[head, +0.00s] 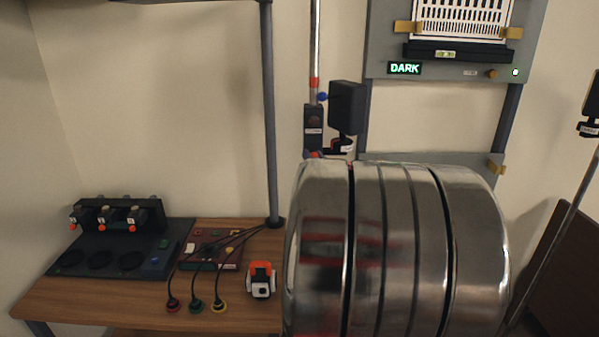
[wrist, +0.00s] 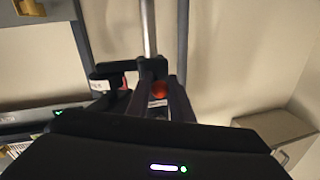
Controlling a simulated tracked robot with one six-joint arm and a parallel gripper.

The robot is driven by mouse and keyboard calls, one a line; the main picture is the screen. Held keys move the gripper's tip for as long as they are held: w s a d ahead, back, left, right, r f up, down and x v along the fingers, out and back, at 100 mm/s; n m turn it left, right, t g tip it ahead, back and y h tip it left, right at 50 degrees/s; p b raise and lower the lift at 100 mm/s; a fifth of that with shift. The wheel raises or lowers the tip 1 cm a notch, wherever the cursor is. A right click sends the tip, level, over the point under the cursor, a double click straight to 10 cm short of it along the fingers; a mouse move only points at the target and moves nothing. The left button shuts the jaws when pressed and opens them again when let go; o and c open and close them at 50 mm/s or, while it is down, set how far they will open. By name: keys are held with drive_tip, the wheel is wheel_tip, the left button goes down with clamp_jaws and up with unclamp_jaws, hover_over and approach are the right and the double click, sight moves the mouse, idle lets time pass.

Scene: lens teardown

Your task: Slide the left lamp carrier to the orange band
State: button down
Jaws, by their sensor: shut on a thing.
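The left lamp carrier (head: 313,130) is a dark block on an upright metal pole (head: 317,40), with a black lamp head (head: 346,107) on its right. The orange band (head: 314,82) rings the pole a short way above the carrier's top, with a gap between them. In the wrist view, the dark fingers of my gripper (wrist: 161,98) are shut on the carrier (wrist: 152,70), with a red-orange round part (wrist: 160,89) between them. In the head view, the gripper is mostly hidden behind my own arm.
A grey panel with a lit DARK sign (head: 404,68) stands right of the pole. A second lamp (head: 591,105) is on a slanted pole at the far right. The wooden bench (head: 120,301) at left holds a dark lens rack (head: 118,218), cables and a small orange-white device (head: 261,280).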

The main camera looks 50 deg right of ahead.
sight(310, 129)
wheel_tip(310, 129, up, 5)
drive_tip(key=shift+w+a+f, duration=0.1)
drive_tip(key=shift+f, duration=0.05)
drive_tip(key=shift+r, duration=0.85)
drive_tip(key=c, duration=1.6)
unclamp_jaws()
drive_tip(key=shift+s, duration=0.2)
